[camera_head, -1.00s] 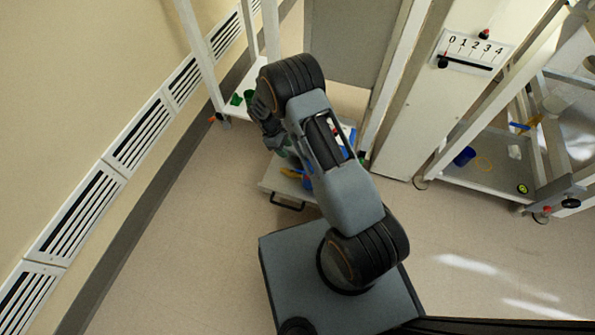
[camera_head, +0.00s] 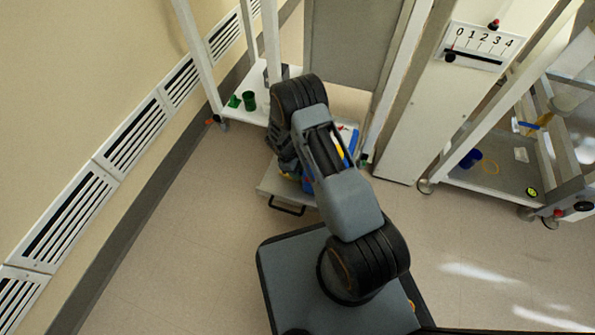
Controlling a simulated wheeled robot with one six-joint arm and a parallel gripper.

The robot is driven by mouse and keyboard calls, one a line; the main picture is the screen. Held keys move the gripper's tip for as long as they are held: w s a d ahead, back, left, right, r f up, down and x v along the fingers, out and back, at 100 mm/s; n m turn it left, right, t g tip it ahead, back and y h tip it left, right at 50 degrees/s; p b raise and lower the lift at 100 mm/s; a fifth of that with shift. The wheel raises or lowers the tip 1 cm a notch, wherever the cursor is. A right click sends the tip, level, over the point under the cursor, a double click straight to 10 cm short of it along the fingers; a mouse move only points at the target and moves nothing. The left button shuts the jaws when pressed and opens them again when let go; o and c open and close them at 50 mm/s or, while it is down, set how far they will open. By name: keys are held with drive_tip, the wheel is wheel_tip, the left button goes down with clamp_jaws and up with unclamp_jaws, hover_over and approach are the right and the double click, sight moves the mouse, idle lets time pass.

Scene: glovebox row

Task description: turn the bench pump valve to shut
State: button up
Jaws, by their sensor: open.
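I cannot pick out the bench pump valve for certain. A small red knob (camera_head: 494,24) stands at the top of the white panel on the right. A black knob with some red (camera_head: 583,206) is on the cart at the right edge. I cannot tell whether either is the valve. My arm reaches up and left from my base, and its dark wrist is over the low drawer unit at centre. My gripper's fingers are hidden behind the arm, so I see nothing held or touched.
A scale plate marked 0 to 4 (camera_head: 480,45) has a black slider knob (camera_head: 450,57) near 0. Green cups (camera_head: 249,101) stand on the left shelf. The drawer unit (camera_head: 289,210) is close by my base. A blue cup (camera_head: 470,159) is on the right cart. Floor is clear left and right.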

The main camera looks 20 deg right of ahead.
clamp_jaws()
idle(0.4)
